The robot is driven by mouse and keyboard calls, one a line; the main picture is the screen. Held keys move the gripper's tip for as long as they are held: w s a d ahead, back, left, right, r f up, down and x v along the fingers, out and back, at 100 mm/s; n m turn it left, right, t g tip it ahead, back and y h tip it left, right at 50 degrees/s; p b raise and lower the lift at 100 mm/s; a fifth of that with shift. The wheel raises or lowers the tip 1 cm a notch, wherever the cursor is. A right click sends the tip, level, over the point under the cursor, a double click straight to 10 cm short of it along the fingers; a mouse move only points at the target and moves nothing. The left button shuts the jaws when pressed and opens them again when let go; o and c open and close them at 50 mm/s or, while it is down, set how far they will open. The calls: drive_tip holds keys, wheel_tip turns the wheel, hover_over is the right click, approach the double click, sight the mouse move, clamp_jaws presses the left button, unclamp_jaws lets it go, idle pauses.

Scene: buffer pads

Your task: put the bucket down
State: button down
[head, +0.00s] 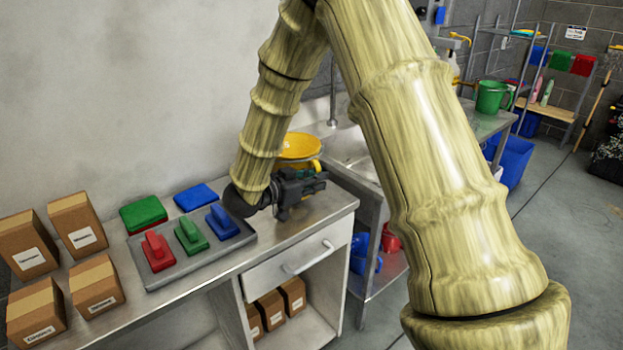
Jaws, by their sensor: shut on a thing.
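A yellow bucket (299,146) shows in the head view, at the right end of the steel counter beside the sink. Its round rim and open top are visible. Its lower part is hidden behind my gripper and arm. My gripper (306,184) is shut on the yellow bucket at its near side. The fingertips are small and partly hidden. I cannot tell whether the bucket's base touches the counter.
A grey tray (188,262) with red, green and blue handled pads lies left of my gripper. Green and blue pads (196,196) lie behind it. Cardboard boxes (78,224) fill the counter's left end. A sink (352,150) adjoins on the right. A green bucket (491,97) stands farther back.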

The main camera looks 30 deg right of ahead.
drive_tip(key=w+d, duration=0.1)
drive_tip(key=w, duration=0.2)
drive_tip(key=w+d+p, duration=0.1)
drive_tip(key=w, duration=0.1)
drive_tip(key=shift+w+d+f, duration=0.15)
drive_tip(key=shift+d+f, duration=0.2)
drive_tip(key=shift+f+p, duration=0.3)
drive_tip(key=shift+f, duration=1.45)
drive_tip(key=c, duration=1.5)
unclamp_jaws()
drive_tip(key=shift+o, duration=0.2)
drive_tip(key=shift+a, duration=0.15)
drive_tip(key=b+v, duration=0.2)
drive_tip(key=v, duration=0.9)
drive_tip(key=shift+a, duration=0.35)
